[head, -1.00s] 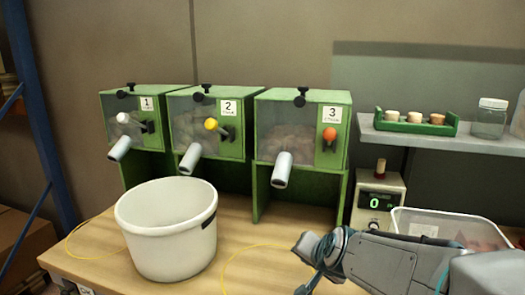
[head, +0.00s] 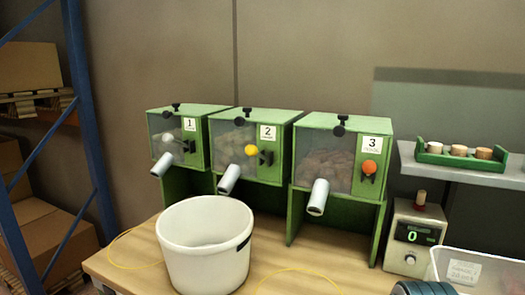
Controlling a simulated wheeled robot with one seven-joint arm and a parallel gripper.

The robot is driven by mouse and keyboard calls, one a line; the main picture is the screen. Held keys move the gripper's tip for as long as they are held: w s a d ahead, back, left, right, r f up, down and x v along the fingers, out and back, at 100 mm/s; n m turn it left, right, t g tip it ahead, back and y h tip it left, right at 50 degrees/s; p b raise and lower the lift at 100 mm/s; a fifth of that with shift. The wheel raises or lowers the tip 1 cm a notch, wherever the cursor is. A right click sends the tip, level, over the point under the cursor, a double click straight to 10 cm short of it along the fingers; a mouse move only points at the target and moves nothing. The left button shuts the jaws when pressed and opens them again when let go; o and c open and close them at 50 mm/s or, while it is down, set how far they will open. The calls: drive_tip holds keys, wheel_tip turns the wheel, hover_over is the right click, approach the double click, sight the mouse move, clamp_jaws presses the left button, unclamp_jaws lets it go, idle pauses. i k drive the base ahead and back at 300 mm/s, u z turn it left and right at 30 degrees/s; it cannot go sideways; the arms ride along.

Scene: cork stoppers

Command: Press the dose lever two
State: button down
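Dispenser two (head: 237,145) is the middle of three green boxes with clear fronts, and it holds brownish contents. Its dose lever has a yellow knob (head: 251,150) on the right of its front, below the "2" label. Its grey spout (head: 229,179) points down toward the front left. A white bucket (head: 206,252) stands on the bench in front of dispensers one and two. Only a small dark part of my arm shows at the bottom right edge. My gripper is out of view.
Dispenser one (head: 180,138) has a white knob, and dispenser three (head: 340,155) has an orange one. A counter box reading 0 (head: 415,236) and a clear bin (head: 470,270) are at the right. A shelf (head: 470,174) holds a green tray of corks. Yellow cord loops lie on the bench.

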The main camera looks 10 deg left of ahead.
sight(251, 150)
drive_tip(key=k, duration=1.35)
drive_tip(key=u, duration=0.25)
drive_tip(key=i, duration=0.3)
drive_tip(key=u, duration=0.95)
drive_tip(key=i, duration=1.2)
drive_tip(key=z, duration=0.8)
drive_tip(key=i, duration=0.4)
drive_tip(key=z, duration=0.35)
